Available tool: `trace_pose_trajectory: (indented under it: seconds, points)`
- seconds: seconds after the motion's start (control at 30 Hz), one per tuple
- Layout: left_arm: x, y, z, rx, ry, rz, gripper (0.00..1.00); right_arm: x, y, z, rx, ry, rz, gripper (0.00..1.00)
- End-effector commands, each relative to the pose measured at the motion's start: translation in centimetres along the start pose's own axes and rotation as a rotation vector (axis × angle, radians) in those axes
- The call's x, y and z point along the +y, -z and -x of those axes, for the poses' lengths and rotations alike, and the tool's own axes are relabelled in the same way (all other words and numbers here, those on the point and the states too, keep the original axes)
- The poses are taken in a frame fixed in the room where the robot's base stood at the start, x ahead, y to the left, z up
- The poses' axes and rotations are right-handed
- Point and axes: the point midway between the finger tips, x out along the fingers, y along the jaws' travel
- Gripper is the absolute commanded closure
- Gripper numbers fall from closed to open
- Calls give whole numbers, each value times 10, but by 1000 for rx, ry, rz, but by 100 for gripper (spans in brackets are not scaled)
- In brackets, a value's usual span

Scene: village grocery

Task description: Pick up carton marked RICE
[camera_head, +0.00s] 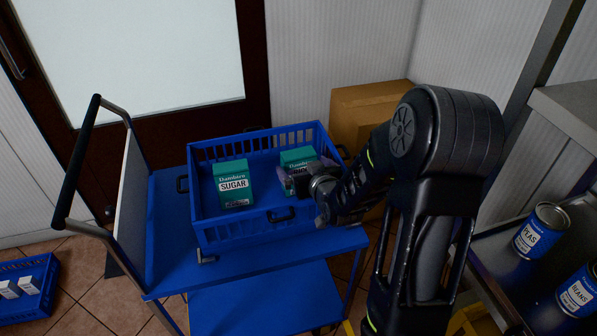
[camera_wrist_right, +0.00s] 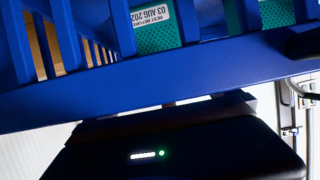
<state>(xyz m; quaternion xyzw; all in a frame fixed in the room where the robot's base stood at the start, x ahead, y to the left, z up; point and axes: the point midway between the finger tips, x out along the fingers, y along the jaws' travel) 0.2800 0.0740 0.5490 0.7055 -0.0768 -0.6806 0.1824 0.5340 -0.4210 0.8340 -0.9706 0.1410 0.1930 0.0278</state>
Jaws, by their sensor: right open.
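Two teal cartons stand in the blue crate (camera_head: 262,227). The left one, the carton marked SUGAR (camera_head: 234,182), shows its label clearly. The right carton (camera_head: 297,157) is partly covered by my right gripper (camera_head: 292,182); its product name cannot be read. My right gripper is open at the front of this right carton, inside or just above the crate; contact cannot be told. The right wrist view shows the crate's slatted wall (camera_wrist_right: 120,98) close up, with a teal carton (camera_wrist_right: 160,34) behind it bearing an upside-down best-before label. My left gripper is not in view.
The crate stands on a blue trolley (camera_head: 167,255) with a black handle (camera_head: 76,165). A cardboard box (camera_head: 365,110) is behind it. Cans marked PEAS (camera_head: 542,230) and BEANS (camera_head: 578,292) stand on a shelf at right. Another blue crate (camera_head: 40,270) with small white packs is on the floor at left.

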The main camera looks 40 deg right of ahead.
Motion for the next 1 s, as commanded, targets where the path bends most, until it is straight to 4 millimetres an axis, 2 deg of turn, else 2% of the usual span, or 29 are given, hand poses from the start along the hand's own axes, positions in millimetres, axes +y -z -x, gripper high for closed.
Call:
trace_pose_trajectory:
  seconds: [0.2, 0.33, 0.93, 1.0]
  points:
    - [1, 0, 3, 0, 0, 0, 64, 0, -1, -30, -1, 0, 4, 0]
    - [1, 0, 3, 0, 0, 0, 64, 0, -1, -42, 0, 0, 1, 0]
    - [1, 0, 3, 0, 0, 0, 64, 0, 0, -44, 0, 0, 0, 0]
    - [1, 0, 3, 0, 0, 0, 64, 0, 0, -44, 0, 0, 0, 4]
